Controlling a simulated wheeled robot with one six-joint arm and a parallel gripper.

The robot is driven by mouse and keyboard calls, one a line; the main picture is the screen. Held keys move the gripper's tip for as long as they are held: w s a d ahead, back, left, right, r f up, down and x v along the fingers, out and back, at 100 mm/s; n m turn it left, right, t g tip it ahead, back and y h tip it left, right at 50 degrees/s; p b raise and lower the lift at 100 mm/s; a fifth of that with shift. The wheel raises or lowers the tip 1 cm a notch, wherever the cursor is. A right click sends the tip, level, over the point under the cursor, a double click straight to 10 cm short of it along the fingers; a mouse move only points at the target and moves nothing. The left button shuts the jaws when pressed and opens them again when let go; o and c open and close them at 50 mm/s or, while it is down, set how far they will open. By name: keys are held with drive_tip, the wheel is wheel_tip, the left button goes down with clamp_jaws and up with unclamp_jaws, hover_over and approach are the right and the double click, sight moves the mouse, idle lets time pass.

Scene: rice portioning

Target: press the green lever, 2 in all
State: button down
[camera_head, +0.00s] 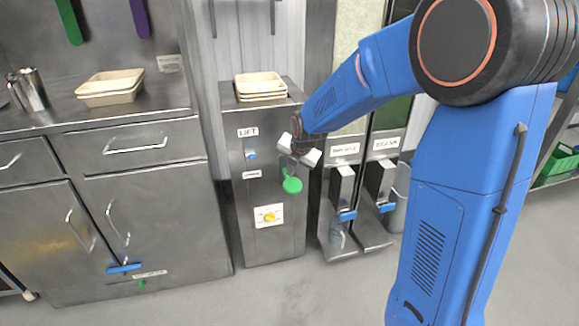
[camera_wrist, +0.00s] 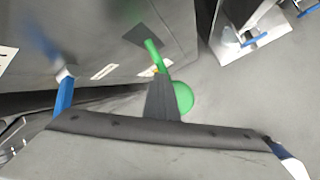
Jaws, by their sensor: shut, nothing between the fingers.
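The green lever (camera_head: 292,184) is on the front of a steel dispenser cabinet (camera_head: 262,215). It has a round green paddle end, and in the head view it hangs just below my gripper (camera_head: 306,156). In the wrist view the green lever (camera_wrist: 183,97) shows a green stem running up to a dark plate on the cabinet, with part of it hidden behind a dark part of my gripper. My gripper is shut and empty, close to the lever. I cannot tell whether it touches the lever.
Stacked tan trays (camera_head: 260,84) sit on top of the cabinet, and more trays (camera_head: 110,88) are on the counter at left. Two dispensers with blue levers (camera_head: 347,215) stand at right.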

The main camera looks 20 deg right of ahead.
idle(0.5)
drive_tip(key=shift+w+r, duration=0.3)
drive_tip(key=shift+r, duration=0.65)
drive_tip(key=shift+w+r, duration=0.3)
drive_tip(key=shift+r, duration=0.6)
drive_tip(key=shift+w+r, duration=0.3)
drive_tip(key=shift+r, duration=0.65)
drive_tip(key=r, duration=0.1)
drive_tip(key=w+r, duration=0.1)
drive_tip(key=r, duration=0.2)
drive_tip(key=shift+w+r, duration=0.3)
drive_tip(key=shift+r, duration=0.1)
